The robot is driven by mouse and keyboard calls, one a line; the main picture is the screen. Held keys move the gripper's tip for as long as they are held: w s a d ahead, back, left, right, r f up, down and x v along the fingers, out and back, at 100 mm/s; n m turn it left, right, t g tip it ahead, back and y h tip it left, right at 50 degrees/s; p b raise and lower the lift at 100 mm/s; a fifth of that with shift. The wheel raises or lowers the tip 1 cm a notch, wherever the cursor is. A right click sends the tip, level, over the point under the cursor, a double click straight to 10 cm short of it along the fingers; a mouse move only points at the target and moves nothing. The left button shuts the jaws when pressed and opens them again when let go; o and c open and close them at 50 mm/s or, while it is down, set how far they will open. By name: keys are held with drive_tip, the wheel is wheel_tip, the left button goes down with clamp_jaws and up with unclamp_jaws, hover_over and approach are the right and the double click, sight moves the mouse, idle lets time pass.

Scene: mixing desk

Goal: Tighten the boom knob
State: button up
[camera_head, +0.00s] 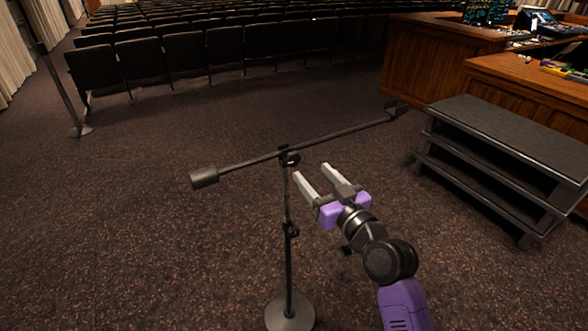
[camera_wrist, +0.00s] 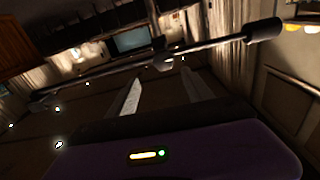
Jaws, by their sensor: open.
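A microphone stand (camera_head: 288,265) stands upright on a round base, with a boom (camera_head: 340,134) lying across its top, tilted up to the right. The dark boom knob (camera_head: 289,158) is at the joint where boom and pole meet. In the wrist view the boom (camera_wrist: 205,53) crosses above the fingers, and the joint with the knob (camera_wrist: 162,62) shows between and beyond the fingertips. My gripper (camera_head: 311,171) is open and empty, just right of the joint, its two pale fingers pointing toward it. The fingers appear apart from the knob.
The boom's counterweight (camera_head: 204,177) sticks out left; a clip-like end (camera_head: 395,107) is at the right. A dark stepped riser (camera_head: 505,165) and wooden desk (camera_head: 440,55) are at the right. Seat rows (camera_head: 185,58) line the back. Carpet (camera_head: 150,240) is clear at left.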

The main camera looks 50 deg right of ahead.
sight(295, 162)
drive_tip(key=shift+n+y, duration=0.3)
drive_tip(key=shift+n, duration=0.1)
drive_tip(key=x, duration=0.2)
drive_tip(key=p+x, duration=0.1)
drive_tip(key=x, duration=0.2)
drive_tip(key=f+p+x, duration=0.1)
drive_tip(key=x, duration=0.1)
drive_tip(key=shift+w+a, duration=0.15)
drive_tip(key=shift+w, duration=0.35)
clamp_jaws()
